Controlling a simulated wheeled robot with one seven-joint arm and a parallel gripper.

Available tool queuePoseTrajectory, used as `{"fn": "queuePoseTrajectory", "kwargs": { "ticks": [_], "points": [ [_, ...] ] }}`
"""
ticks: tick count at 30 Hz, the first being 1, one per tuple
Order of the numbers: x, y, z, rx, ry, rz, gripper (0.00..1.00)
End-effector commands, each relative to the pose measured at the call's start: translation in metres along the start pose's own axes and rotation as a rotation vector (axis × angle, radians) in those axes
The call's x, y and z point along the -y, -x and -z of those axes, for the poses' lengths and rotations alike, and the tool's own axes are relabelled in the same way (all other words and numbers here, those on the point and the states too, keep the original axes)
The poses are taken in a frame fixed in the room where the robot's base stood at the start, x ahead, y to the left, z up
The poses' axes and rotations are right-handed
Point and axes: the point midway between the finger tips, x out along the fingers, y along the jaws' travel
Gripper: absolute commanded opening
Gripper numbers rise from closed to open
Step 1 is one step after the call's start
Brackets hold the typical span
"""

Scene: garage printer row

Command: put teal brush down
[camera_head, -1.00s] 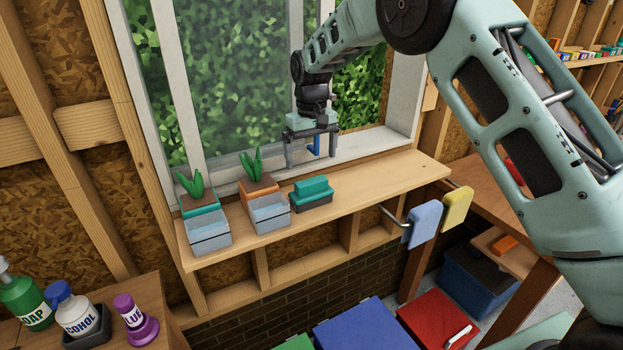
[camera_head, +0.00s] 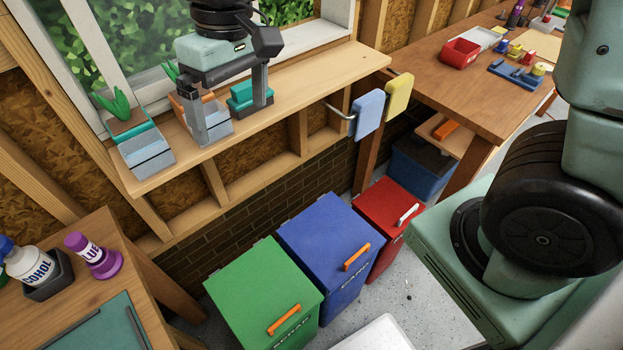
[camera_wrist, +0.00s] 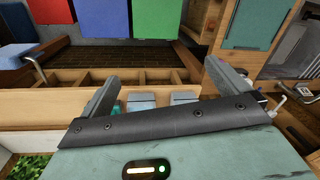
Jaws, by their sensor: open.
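The teal brush (camera_head: 240,96), a teal block over a dark lower part, rests on the wooden shelf (camera_head: 310,75) below the window. It is partly hidden by a finger of my gripper in the head view. A bit of teal at the left finger in the wrist view (camera_wrist: 117,107) seems to be it. My gripper (camera_head: 232,124) is open with its fingers wide apart, over the shelf in front of the middle clear box (camera_head: 218,128). Nothing shows held between the fingers. I cannot tell whether the right finger touches the brush.
Another clear box (camera_head: 147,155) and potted plants (camera_head: 112,105) stand at the shelf's left. Blue (camera_head: 367,112) and yellow (camera_head: 398,95) cloths hang off its right end. Green (camera_head: 262,290), blue (camera_head: 328,235) and red (camera_head: 388,212) bins stand below. The shelf right of the brush is clear.

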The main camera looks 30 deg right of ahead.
Motion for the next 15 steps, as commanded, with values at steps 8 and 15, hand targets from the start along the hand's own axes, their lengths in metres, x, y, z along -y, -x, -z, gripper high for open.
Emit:
{"fn": "queuePoseTrajectory", "kwargs": {
  "ticks": [8, 15],
  "points": [
    [0.038, -0.026, -0.136, 0.008, 0.157, -0.059, 1.0],
    [0.037, -0.034, -0.162, 0.01, 0.183, -0.077, 1.0]
  ]
}}
